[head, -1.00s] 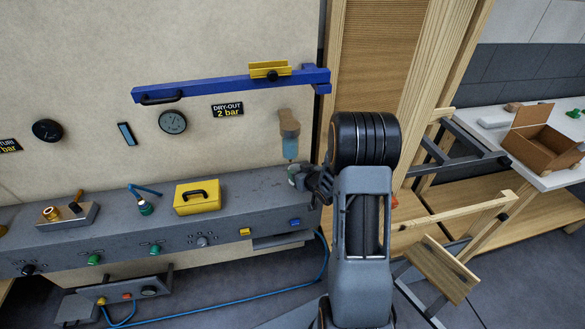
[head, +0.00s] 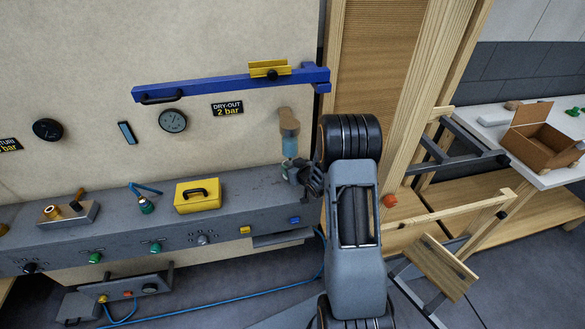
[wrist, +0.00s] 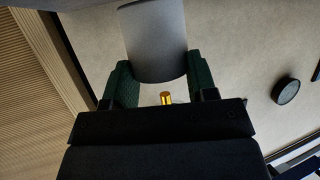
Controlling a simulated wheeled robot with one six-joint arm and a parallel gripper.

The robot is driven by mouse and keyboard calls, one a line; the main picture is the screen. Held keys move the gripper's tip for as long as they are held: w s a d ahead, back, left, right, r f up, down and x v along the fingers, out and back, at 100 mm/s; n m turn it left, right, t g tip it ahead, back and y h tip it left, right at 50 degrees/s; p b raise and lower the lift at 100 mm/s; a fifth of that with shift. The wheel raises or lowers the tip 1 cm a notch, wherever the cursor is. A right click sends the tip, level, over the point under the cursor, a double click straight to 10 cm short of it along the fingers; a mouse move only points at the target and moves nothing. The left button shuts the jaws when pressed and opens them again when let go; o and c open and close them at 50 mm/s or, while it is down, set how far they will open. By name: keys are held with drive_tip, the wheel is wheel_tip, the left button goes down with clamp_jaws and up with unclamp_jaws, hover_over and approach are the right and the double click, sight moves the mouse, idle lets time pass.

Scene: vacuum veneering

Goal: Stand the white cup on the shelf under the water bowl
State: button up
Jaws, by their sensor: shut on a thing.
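In the wrist view the white cup (wrist: 153,42), greyish in shadow, sits between the green-padded fingers of my gripper (wrist: 155,82), which is shut on it. In the head view my dark gripper (head: 293,172) is just below the bluish water bowl (head: 290,147), which hangs under a tan unit on the wall panel. The cup cannot be made out in the head view. The grey shelf (head: 247,186) runs along the panel under the bowl; its right end is partly hidden by my gripper. I cannot tell whether the cup touches it.
A blue bar (head: 220,86) juts above the bowl. A wooden frame (head: 370,90) stands close on the right. A brass fitting (wrist: 166,98) shows beyond my gripper.

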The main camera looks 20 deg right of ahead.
drive_tip(key=shift+f+b, duration=0.4)
drive_tip(key=shift+f, duration=0.1)
drive_tip(key=o, duration=1)
drive_tip(key=shift+r, duration=0.1)
